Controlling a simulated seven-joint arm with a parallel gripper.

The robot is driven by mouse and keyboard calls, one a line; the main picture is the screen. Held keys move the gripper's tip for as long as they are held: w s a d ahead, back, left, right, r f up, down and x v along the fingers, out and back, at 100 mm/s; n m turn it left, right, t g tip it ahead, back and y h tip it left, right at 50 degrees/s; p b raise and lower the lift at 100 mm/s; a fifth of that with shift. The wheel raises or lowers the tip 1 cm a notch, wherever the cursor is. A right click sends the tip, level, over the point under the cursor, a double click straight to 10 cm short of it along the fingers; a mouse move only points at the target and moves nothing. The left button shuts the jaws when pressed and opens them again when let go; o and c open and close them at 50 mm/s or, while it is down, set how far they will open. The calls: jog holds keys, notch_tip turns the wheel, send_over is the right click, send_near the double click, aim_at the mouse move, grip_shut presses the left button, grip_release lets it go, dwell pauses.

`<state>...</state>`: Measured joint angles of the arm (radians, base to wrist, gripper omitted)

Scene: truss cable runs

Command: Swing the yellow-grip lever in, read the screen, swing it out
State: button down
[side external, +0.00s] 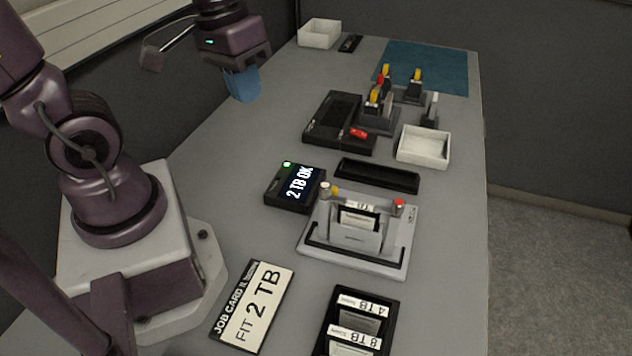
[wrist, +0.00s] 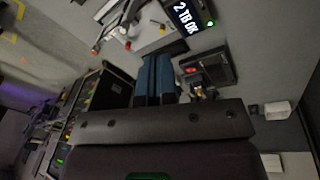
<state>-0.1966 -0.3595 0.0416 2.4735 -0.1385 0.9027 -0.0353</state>
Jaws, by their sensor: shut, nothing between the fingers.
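The screen box (side external: 296,187) reads "2 TB OK" with a green light lit; it also shows in the wrist view (wrist: 187,14). Next to it, a grey dock (side external: 400,250) holds an upright cartridge (side external: 357,232), its label partly hidden. The dock has a small yellow part (side external: 335,190) beside a pale knob, a red-topped post (side external: 399,204) and a black bar. Upright yellow-grip levers (side external: 375,96) stand on dark bases farther back. I cannot tell which yellow part is the task's lever. My gripper (side external: 243,88) is shut and empty, raised above the table, apart from all of these.
A job card (side external: 252,306) reads "FIT 2 TB". A black rack (side external: 329,325) holds cartridges labelled 4 TB and 8 TB. A black box (side external: 335,118) with a red part, a black tray (side external: 377,175) and a white tray (side external: 424,147) stand mid-table. A blue mat (side external: 445,70) lies at the back.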

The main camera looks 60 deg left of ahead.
notch_tip(320, 180, down, 8)
jog(key=w+a+r+n+g+h, duration=0.15)
jog(key=n+h, duration=0.25)
jog(key=n, duration=0.6)
jog(key=n+t+h, duration=0.3)
jog(key=n+t, duration=0.1)
jog(key=n, duration=1.9)
send_near(318, 183)
jog(key=s+d, duration=0.1)
jog(key=s+d+r, duration=0.1)
jog(key=s+d, duration=0.2)
jog(key=s, duration=0.1)
jog(key=shift+s+d+r, duration=0.2)
jog(key=shift+d+r, duration=0.1)
jog(key=shift+r, duration=0.1)
jog(key=n, duration=0.1)
jog(key=w+a+n+t, duration=0.1)
jog(key=n, duration=0.1)
jog(key=w+n+y, duration=0.1)
jog(key=n, duration=0.1)
jog(key=shift+a+f+t, duration=0.2)
jog(key=shift+a+t, duration=0.1)
jog(key=shift+t, duration=0.05)
jog(key=shift+w+a+n+t, duration=0.15)
jog(key=shift+w+n+t, duration=0.15)
jog(key=shift+n, duration=0.5)
jog(key=shift+r+n, duration=0.1)
jog(key=shift+n, duration=0.5)
jog(key=shift+w, duration=0.1)
